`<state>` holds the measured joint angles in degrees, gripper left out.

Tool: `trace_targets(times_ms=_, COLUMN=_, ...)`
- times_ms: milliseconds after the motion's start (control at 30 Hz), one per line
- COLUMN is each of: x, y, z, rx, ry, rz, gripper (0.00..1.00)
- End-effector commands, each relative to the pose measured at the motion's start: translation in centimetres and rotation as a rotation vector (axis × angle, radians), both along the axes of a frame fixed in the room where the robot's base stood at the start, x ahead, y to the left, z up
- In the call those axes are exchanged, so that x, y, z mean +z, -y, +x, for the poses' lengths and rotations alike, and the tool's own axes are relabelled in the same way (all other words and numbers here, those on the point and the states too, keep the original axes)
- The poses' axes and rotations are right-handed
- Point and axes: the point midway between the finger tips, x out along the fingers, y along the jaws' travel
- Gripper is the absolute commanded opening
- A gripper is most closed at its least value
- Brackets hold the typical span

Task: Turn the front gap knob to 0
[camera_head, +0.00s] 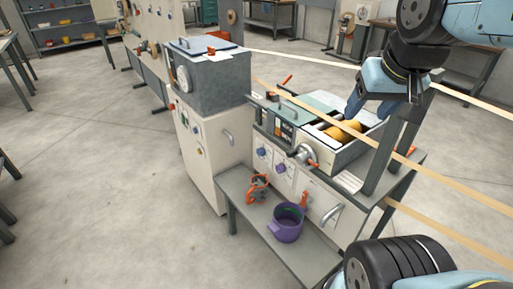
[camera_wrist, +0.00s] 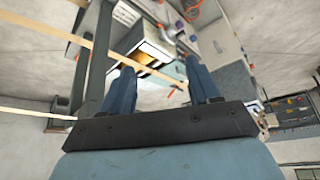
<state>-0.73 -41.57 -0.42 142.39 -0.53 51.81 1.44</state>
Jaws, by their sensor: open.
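The winder machine (camera_head: 345,180) stands at centre right in the head view, with a cream front panel. Two blue knobs (camera_head: 262,152) (camera_head: 280,167) and an orange-red control (camera_head: 304,199) sit on that panel. A silver round wheel (camera_head: 304,155) sticks out above them. I cannot tell which of these is the front gap knob, and no setting can be read. My gripper (camera_wrist: 160,70) is open and empty in the wrist view, its two blue fingers spread apart. In the head view my gripper (camera_head: 361,101) hangs above the machine's open top, beside the yellow roller (camera_head: 345,130), away from the knobs.
Pale strips (camera_head: 440,180) cross the space near my arm, and a grey upright post (camera_head: 392,150) stands close to the gripper. A low shelf (camera_head: 245,207) in front holds a purple pot (camera_head: 287,222) and an orange clamp-like item (camera_head: 258,187). The floor at left is clear.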

Motion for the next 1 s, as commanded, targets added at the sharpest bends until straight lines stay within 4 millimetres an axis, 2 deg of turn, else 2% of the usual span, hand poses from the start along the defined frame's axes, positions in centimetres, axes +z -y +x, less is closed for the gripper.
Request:
trace_targets(times_ms=167, x=0.0, y=0.1, z=3.1, rx=-0.056, ry=-0.069, rz=0.021, gripper=0.69)
trace_targets(times_ms=467, x=-1.2, y=-0.1, z=10.4, rx=-0.201, ry=-0.200, rz=0.023, gripper=0.69)
trace_targets(times_ms=767, x=-4.3, y=-1.2, z=17.7, rx=-0.358, ry=-0.300, rz=-0.036, gripper=0.69)
trace_targets(times_ms=1000, x=-8.0, y=-2.8, z=23.3, rx=-0.488, ry=-0.343, rz=-0.120, gripper=0.69)
